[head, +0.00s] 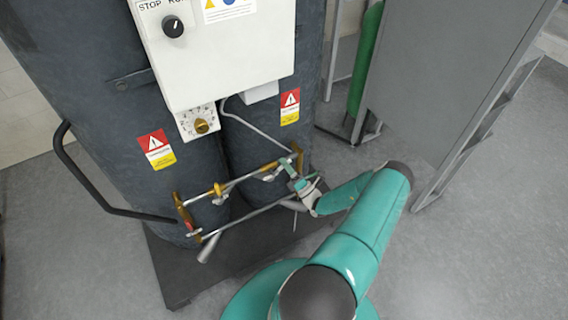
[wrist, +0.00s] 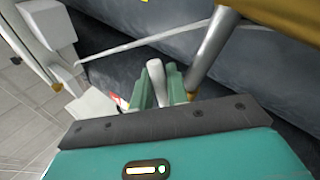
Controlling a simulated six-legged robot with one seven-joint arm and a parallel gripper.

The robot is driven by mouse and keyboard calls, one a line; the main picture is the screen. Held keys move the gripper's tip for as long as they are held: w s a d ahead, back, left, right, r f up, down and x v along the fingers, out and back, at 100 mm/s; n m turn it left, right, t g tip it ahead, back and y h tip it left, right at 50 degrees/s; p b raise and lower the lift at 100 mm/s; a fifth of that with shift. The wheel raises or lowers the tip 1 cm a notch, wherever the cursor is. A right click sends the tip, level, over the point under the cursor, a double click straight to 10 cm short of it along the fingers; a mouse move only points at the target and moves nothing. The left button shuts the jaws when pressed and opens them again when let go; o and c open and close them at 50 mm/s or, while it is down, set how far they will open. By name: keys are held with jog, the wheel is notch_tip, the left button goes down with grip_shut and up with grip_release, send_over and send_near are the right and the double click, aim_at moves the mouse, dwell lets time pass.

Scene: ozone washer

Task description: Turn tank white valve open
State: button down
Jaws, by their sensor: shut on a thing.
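The tank white valve handle (wrist: 156,80) shows in the wrist view as a pale, rounded lever between the two green fingers. My gripper (wrist: 160,88) is shut on this handle, with one finger on each side of it. In the head view my gripper (head: 297,180) is at the right end of the brass and steel pipework (head: 218,190), low in front of the dark tanks (head: 190,85). The handle is too small to make out there, and the valve body is hidden behind my fingers in the wrist view.
A white control box (head: 220,50) with a black knob (head: 173,27) hangs above the pipes. A black bent handle rail (head: 85,175) juts out left. A grey panel (head: 455,70) on a stand is at the right. The floor (head: 480,250) in front right is clear.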

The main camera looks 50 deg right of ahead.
jog(key=shift+f+m+h, duration=0.25)
jog(key=shift+m+h, duration=0.15)
jog(key=shift+m, duration=0.3)
jog(key=c, duration=1.4)
grip_release()
